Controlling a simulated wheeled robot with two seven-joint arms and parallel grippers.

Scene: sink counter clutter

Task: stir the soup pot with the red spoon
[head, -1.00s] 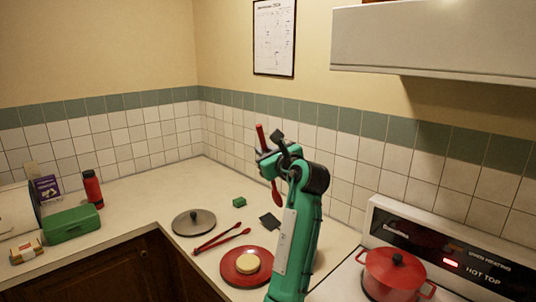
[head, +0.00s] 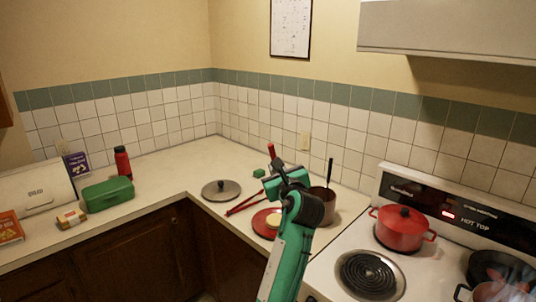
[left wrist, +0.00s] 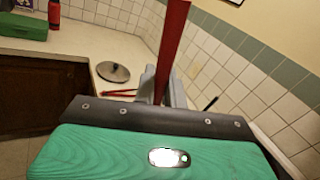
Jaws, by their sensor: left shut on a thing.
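My left gripper (head: 276,168) is shut on the red spoon (head: 271,151), whose handle sticks up above the jaws. The spoon's red handle also rises from the gripper in the left wrist view (left wrist: 171,45); its lower end is hidden behind my arm. The gripper is above the counter corner, left of the stove. A red pot with its lid on (head: 401,229) sits on a back burner. At the lower right edge, a partly cut-off pot (head: 494,291) with pinkish contents shows; I cannot tell for certain which is the soup pot. My right gripper is not in view.
A grey lid (head: 221,190), red tongs (head: 243,204) and a red plate (head: 262,224) lie on the counter. The front-left burner (head: 368,274) is bare. A dark pan (head: 497,267) sits at far right.

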